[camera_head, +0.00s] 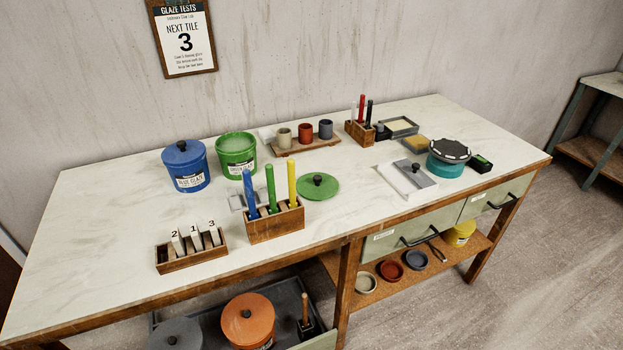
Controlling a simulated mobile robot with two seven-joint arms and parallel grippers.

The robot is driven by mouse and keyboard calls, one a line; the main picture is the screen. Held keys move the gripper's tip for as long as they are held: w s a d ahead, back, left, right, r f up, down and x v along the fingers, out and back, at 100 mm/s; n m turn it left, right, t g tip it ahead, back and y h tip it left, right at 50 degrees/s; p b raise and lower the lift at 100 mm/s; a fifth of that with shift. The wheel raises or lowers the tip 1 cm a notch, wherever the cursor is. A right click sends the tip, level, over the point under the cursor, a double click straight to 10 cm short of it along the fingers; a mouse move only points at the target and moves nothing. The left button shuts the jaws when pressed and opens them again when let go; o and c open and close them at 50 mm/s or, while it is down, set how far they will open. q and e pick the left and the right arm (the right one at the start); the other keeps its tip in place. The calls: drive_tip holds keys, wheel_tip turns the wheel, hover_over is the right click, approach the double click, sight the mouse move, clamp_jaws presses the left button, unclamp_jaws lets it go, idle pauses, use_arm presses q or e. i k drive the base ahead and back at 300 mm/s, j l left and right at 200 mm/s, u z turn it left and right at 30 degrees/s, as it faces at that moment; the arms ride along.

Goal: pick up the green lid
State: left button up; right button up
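The green lid (318,187) is a flat round disc with a black knob on top. It lies on the table, just right of the wooden holder with the blue, green and yellow sticks. The open green glaze bucket (237,154) stands behind and to the left of the lid, without a lid on it. Neither of my grippers shows in the head view.
The stick holder (275,222) stands close to the lid's left side. A white and grey block (407,178) is to the right. The table (340,225) is clear in front of the lid.

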sight(313, 186)
drive_tip(key=i+l, duration=0.3)
drive_tip(key=i, duration=0.15)
drive_tip(key=i+l, duration=0.35)
drive_tip(key=i+j+u, duration=0.05)
